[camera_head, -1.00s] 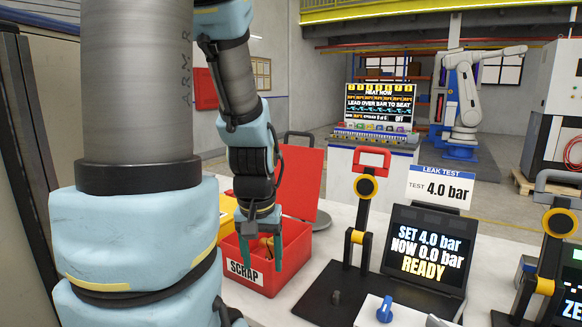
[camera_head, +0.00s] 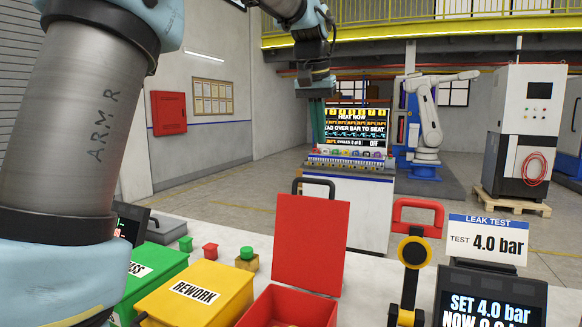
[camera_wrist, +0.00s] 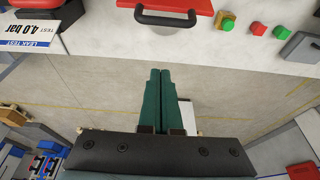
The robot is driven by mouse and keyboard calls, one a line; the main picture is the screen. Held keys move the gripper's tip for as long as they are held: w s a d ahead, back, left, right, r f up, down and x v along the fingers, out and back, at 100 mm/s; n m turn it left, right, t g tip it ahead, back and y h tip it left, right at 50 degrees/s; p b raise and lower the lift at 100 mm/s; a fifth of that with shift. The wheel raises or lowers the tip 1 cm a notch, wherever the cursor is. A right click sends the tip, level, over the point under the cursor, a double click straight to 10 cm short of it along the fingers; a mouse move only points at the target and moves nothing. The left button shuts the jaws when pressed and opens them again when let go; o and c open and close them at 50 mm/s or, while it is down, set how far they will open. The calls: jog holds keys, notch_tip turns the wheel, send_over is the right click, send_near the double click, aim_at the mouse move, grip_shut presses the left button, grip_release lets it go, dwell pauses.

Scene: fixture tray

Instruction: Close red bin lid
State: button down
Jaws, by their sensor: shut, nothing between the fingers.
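The red bin (camera_head: 290,308) sits on the bench at the bottom of the head view. Its red lid (camera_head: 310,240) stands open and upright behind it, with a black handle (camera_head: 313,183) on its top edge. My gripper (camera_head: 317,142) is raised above the lid, apart from it, with its teal fingers pointing down. In the wrist view my gripper (camera_wrist: 160,72) is shut and empty, its two fingers side by side. The lid (camera_wrist: 190,4) and its handle (camera_wrist: 172,20) show past the fingertips at the top there.
A yellow REWORK bin (camera_head: 195,295) and a green bin (camera_head: 150,270) stand left of the red bin. A red-handled clamp (camera_head: 415,250) and the leak test sign (camera_head: 487,235) stand to its right. Open floor lies beyond the bench.

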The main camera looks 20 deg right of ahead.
notch_tip(320, 180, down, 9)
jog(key=p, duration=0.5)
jog(key=shift+s+a, duration=0.3)
jog(key=shift+a, duration=0.05)
jog(key=shift+f, duration=0.15)
